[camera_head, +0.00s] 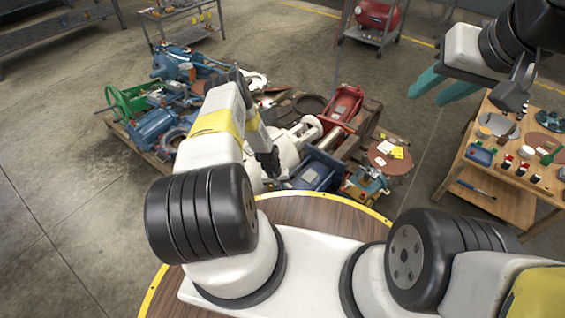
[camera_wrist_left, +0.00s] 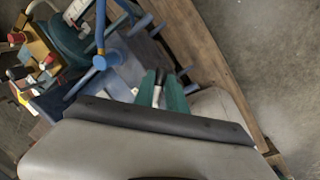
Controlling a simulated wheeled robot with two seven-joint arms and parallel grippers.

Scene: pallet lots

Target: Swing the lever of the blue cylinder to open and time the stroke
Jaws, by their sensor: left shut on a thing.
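My left gripper (camera_wrist_left: 161,95) shows in the left wrist view with its teal fingers closed around a thin pale metal piece, which looks like a lever (camera_wrist_left: 157,94). Behind it lies blue-grey machinery, which looks like the blue cylinder (camera_wrist_left: 142,58); how the lever joins it is hidden. In the head view a blue unit (camera_head: 319,172) lies at the pallet's near side, just right of my left wrist. The left fingertips are not clear there. My right gripper (camera_head: 443,87) has its teal fingers apart and empty, raised left of the wooden table.
The wooden pallet (camera_wrist_left: 205,62) holds crowded parts, including a red unit (camera_head: 345,103), a green wheel frame (camera_head: 127,101) and blue motors (camera_head: 153,124). A wooden table (camera_head: 479,165) with small items stands at the right. Bare floor (camera_head: 60,130) is free at the left.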

